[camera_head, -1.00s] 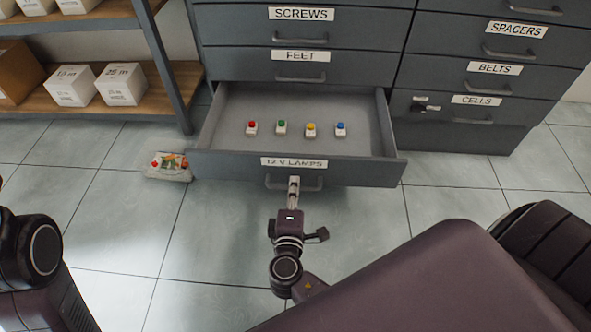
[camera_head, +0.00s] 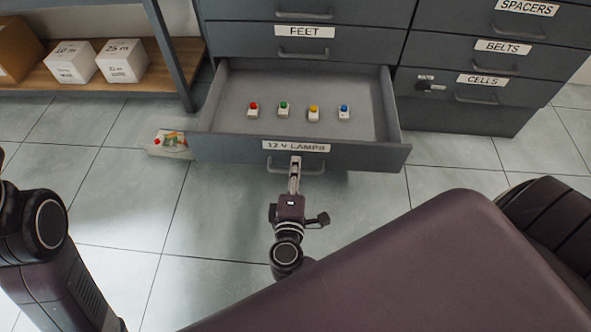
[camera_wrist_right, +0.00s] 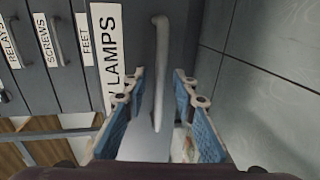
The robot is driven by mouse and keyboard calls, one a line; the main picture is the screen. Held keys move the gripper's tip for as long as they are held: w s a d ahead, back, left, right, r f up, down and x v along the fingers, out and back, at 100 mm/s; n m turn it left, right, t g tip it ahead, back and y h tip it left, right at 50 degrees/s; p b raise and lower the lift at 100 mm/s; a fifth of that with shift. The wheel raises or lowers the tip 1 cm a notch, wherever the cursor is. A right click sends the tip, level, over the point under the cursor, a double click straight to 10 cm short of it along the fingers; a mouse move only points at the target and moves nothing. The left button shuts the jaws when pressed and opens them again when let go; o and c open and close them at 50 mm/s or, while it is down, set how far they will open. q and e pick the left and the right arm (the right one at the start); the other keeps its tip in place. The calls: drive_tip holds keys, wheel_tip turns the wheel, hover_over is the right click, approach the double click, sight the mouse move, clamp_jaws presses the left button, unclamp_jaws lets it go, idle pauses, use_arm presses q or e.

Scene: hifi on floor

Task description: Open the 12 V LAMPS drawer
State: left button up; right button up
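The 12 V LAMPS drawer (camera_head: 350,149) is the grey bottom drawer of the left cabinet. It stands pulled far out, with its inside showing. Its bar handle (camera_head: 313,171) is on the front below the label; in the right wrist view the handle (camera_wrist_right: 160,60) runs between the fingers. My right gripper (camera_head: 295,163) is at this handle. In the wrist view its blue-padded fingers (camera_wrist_right: 160,100) are apart, with gaps on both sides of the bar. My left arm shows at the left edge, but its gripper is out of view.
Several small boxes with red, green, yellow and blue buttons (camera_head: 314,112) lie in the drawer. A packet (camera_head: 170,143) lies on the floor left of the drawer. A shelf (camera_head: 140,75) with white boxes stands at left. Other closed drawers (camera_head: 495,60) are at right.

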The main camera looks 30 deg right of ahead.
drive_tip(key=v, duration=0.7)
drive_tip(key=shift+s, duration=0.2)
drive_tip(key=shift+a, duration=0.15)
